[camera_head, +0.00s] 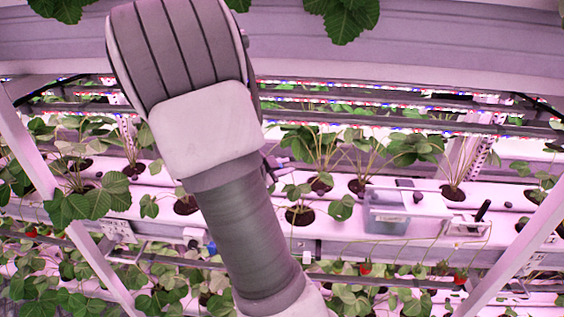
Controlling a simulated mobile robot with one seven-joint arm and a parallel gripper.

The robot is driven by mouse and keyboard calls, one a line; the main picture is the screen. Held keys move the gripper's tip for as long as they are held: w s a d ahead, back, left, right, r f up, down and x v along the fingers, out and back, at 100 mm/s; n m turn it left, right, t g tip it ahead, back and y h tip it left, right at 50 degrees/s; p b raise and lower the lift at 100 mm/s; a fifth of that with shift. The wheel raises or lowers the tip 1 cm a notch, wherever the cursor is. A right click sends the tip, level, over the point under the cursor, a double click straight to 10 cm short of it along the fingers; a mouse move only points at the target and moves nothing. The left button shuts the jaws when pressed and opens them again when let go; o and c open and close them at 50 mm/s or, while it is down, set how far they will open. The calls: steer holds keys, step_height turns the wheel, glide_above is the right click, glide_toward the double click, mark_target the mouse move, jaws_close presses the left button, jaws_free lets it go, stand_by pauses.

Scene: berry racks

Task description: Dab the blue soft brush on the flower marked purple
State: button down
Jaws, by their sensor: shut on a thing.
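My arm (240,230) crosses the middle of the view and covers part of the plant row behind it. I cannot make out my gripper; it appears to be hidden behind the arm. A small dark part with a pale purple piece (280,160) shows at the arm's right edge; I cannot tell whether it is a flower marker or part of a tool. A small blue spot (212,248) shows left of the arm, at the front of the white gutter; I cannot tell whether it is the brush. No flower with a clear purple mark can be made out.
White gutters (345,230) with strawberry plants run across the rack. A clear bluish box (390,212) stands on the right, beside a small holder with a black upright handle (482,210). Slanted posts (515,255) flank the rack. Red berries (365,268) hang below.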

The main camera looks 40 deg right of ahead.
step_height(320, 180, down, 6)
steer(key=b, duration=0.6)
steer(key=shift+f+b, duration=0.55)
steer(key=shift+f, duration=0.1)
stand_by(1.2)
stand_by(0.5)
step_height(320, 180, up, 7)
steer(key=p, duration=0.7)
steer(key=shift+a, duration=0.1)
stand_by(0.6)
steer(key=w+a+n+t+y+b, duration=0.1)
steer(key=w+a+n+t+y, duration=0.2)
steer(key=a, duration=0.7)
steer(key=w+a+f+n+t+y+b, duration=0.1)
steer(key=w+a+n+t+y, duration=0.2)
steer(key=a, duration=0.7)
steer(key=w+a+f+n+t+y+b, duration=0.1)
steer(key=w+a+n+t+y, duration=0.2)
steer(key=a, duration=0.7)
steer(key=w+n+t, duration=0.1)
steer(key=w+n, duration=0.1)
steer(key=n, duration=0.1)
steer(key=shift+a+n, duration=0.3)
